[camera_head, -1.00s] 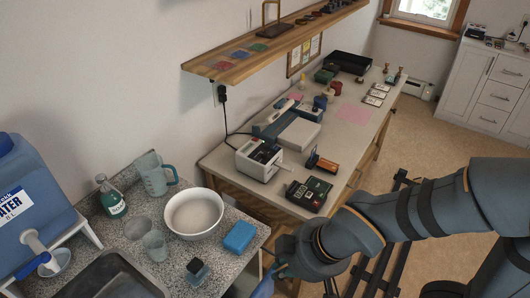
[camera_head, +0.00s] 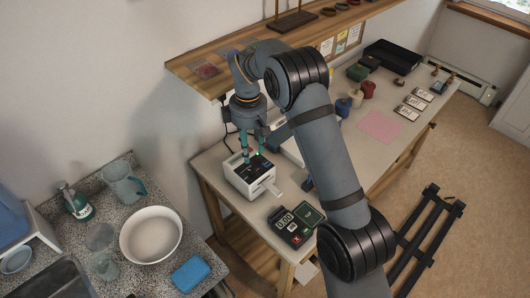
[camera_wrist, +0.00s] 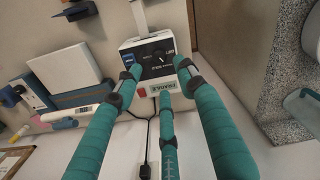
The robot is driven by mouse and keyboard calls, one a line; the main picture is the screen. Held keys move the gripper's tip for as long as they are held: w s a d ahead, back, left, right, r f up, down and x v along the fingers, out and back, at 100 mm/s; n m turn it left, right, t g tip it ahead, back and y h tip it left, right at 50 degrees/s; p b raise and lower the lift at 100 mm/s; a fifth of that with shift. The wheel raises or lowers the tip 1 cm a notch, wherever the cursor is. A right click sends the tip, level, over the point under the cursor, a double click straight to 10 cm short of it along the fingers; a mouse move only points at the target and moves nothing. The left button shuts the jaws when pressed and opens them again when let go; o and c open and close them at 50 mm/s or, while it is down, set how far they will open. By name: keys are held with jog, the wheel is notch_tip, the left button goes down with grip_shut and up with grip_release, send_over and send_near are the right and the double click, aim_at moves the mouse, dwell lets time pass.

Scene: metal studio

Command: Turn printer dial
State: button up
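The printer (camera_head: 250,179) is a small white box with a dark top panel on the workbench, a paper label sticking out of its front. In the wrist view the printer (camera_wrist: 134,60) shows a dark panel with a small round dial (camera_wrist: 159,58) and white pointer mark. My gripper (camera_head: 253,154) has teal fingers and points down just above the printer's top. In the wrist view my gripper's (camera_wrist: 160,75) fingertips are spread apart around the dial area, with nothing between them. I cannot tell whether any fingertip touches the panel. In the head view the dial is hidden.
A card reader (camera_head: 294,224) stands in front of the printer. A wooden shelf (camera_head: 205,72) runs along the wall close to my arm. A white bowl (camera_head: 151,235) and blue sponge (camera_head: 191,274) sit on the left counter. The pink sheet (camera_head: 380,127) lies on clear bench.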

aim_at(251, 171)
jog(key=f+p, duration=0.1)
jog(key=f, duration=0.2)
jog(key=f+p, duration=0.1)
jog(key=f, duration=0.3)
jog(key=f+p, duration=0.1)
jog(key=f, duration=0.2)
jog(key=shift+w+f, duration=0.25)
jog(key=shift+w, duration=0.05)
grip_shut()
